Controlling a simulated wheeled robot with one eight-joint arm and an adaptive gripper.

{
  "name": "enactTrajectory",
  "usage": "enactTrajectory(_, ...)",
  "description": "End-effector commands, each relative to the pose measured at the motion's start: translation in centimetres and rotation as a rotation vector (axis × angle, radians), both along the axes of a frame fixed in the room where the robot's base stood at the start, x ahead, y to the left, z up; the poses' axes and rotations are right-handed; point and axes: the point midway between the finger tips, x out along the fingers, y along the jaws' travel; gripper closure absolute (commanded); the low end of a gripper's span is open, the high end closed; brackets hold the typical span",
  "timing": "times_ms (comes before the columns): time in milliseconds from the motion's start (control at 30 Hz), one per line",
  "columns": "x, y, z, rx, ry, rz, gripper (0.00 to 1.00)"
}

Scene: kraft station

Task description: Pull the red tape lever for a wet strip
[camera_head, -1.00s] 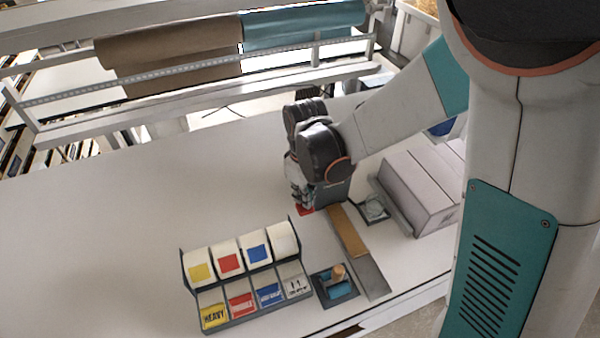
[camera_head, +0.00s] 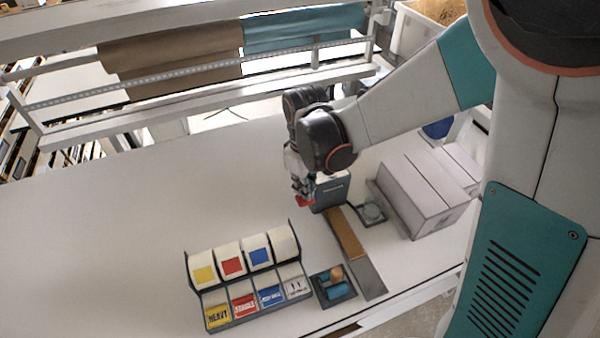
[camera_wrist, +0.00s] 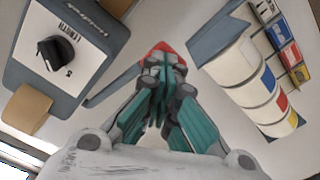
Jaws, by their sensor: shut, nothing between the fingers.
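The tape dispenser is a grey box (camera_head: 331,192) on the table. In the wrist view its white panel with a black knob (camera_wrist: 60,52) is at the upper left. Its red lever (camera_head: 305,202) shows as a small red patch at the dispenser's left side, and in the wrist view as a red tip (camera_wrist: 164,48) just beyond my fingertips. My gripper (camera_head: 304,192) is shut and empty, close at the lever; its fingers (camera_wrist: 162,68) partly cover it, and I cannot tell whether they touch. A brown tape strip (camera_head: 347,234) lies on the grey ramp in front of the dispenser.
A label rack (camera_head: 245,286) with several rolls stands in front, left of a small dark tray (camera_head: 333,288). Grey cartons (camera_head: 420,197) and a small dish (camera_head: 371,212) are to the right. Paper rolls (camera_head: 170,58) hang behind. The table's left is clear.

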Motion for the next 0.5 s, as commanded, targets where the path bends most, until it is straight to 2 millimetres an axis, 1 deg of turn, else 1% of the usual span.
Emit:
enactTrajectory(33,0.0,0.0,0.8,0.0,0.0,0.0,1.0)
enactTrajectory(500,0.0,0.0,5.0,0.0,0.0,0.0,1.0)
